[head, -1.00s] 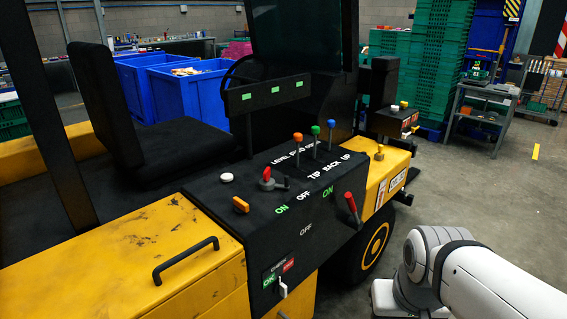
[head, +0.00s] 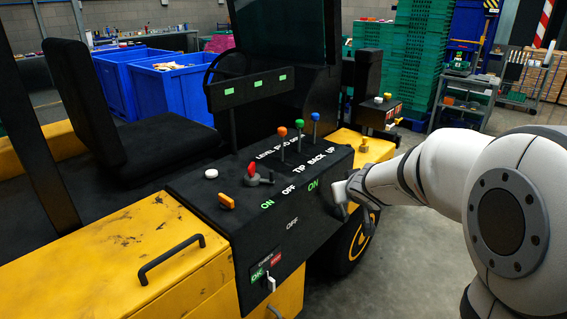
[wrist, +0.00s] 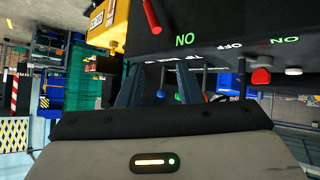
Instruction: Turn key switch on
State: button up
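My gripper is open, its two dark fingers apart with nothing between them in the wrist view (wrist: 160,78). In the head view my arm's end is at the right side of the black control panel (head: 290,205). No part is plainly marked as the key switch. An orange key-like piece (head: 226,201) stands on the panel top near ON and OFF labels. A red-handled rotary switch (head: 253,171) sits beside it; it also shows in the wrist view (wrist: 261,76). A red side lever (wrist: 152,16) is near the fingers, hidden in the head view.
A white button (head: 211,173) and orange, green and blue-topped levers (head: 299,131) stand on the panel. A small switch (head: 271,284) with green and red labels is low on the front. A black handle (head: 170,258) is on the yellow body. Floor is clear at right.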

jog(key=w+a+t+y, duration=0.1)
jog(key=w+a+t, duration=0.1)
jog(key=w, duration=0.4)
jog(key=n+g+y, duration=0.2)
jog(key=n+y, duration=0.5)
jog(key=y, duration=0.5)
send_near(273, 173)
jog(key=w, duration=0.1)
jog(key=w+a, duration=0.1)
jog(key=shift+w+a+f+p, duration=0.1)
jog(key=shift+w+f+p, duration=0.15)
jog(key=shift+w+p, duration=0.05)
jog(key=shift+s+a+f+n+y, duration=0.2)
jog(key=shift+a+n+y, duration=0.1)
jog(key=shift+n, duration=0.1)
jog(key=shift+w+a+y, duration=0.1)
jog(key=shift+a+y, duration=0.2)
jog(key=p+x, duration=0.1)
jog(key=x, duration=0.6)
jog(key=shift+w+a, duration=0.1)
jog(key=shift+a, duration=0.05)
jog(key=shift+c, duration=0.5)
grip_shut()
